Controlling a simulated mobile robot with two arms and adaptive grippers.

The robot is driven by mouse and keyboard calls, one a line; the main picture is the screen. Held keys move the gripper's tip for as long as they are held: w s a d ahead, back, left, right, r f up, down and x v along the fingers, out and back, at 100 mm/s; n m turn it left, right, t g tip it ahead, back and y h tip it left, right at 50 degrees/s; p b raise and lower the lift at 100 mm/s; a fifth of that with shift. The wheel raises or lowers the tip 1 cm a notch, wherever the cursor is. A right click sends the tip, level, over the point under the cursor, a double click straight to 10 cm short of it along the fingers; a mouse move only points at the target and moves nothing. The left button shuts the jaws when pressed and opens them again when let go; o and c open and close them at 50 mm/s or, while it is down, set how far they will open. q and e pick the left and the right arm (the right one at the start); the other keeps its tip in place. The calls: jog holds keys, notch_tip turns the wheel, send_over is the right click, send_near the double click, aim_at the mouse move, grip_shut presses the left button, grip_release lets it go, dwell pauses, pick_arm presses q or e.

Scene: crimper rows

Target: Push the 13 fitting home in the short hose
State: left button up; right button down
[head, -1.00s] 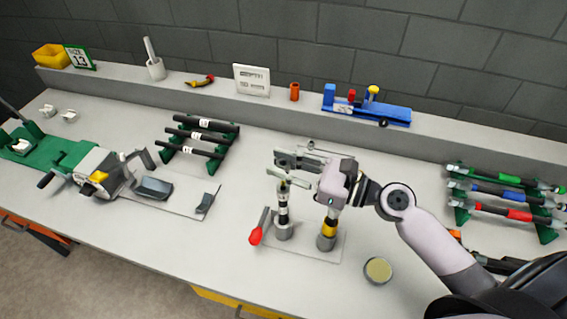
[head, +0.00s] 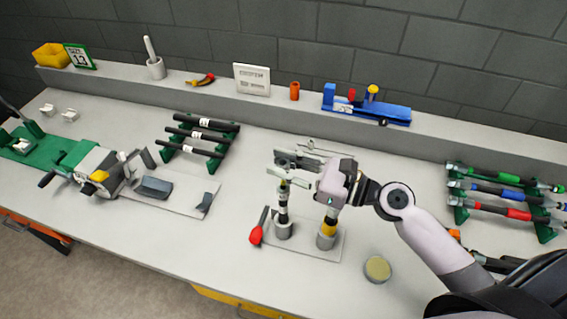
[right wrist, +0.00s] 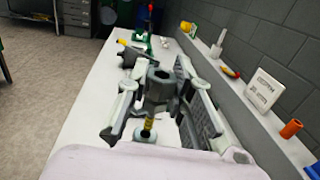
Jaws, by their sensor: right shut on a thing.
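My right gripper (head: 287,168) is above the two upright holders near the middle of the bench. It is shut on a dark fitting with a hexagonal part, which shows between the fingers in the right wrist view (right wrist: 160,82). In the head view the fingers mostly hide the fitting. The short black hose (head: 283,204) stands upright in the left grey holder (head: 283,230), right below the fingers. I cannot tell how far the fitting is in the hose. The 13 marking on the fitting cannot be read. My left gripper is not in view.
A red-handled lever (head: 256,234) is beside the left holder. A yellow-banded post (head: 328,228) stands close on its right. A round tin (head: 377,269) is at the front. Hose racks stand left (head: 168,154) and right (head: 457,216). A grey crimping machine (head: 100,172) is further left.

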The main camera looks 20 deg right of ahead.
jog(key=shift+f+b, duration=0.85)
jog(key=shift+f, duration=0.35)
jog(key=shift+r, duration=0.2)
jog(key=shift+r+p, duration=0.7)
jog(key=shift+p, duration=0.3)
jog(key=shift+p, duration=0.5)
dwell(1.3)
jog(key=shift+f+b, duration=0.65)
jog(key=shift+f, duration=0.2)
jog(key=c, duration=1.3)
grip_release()
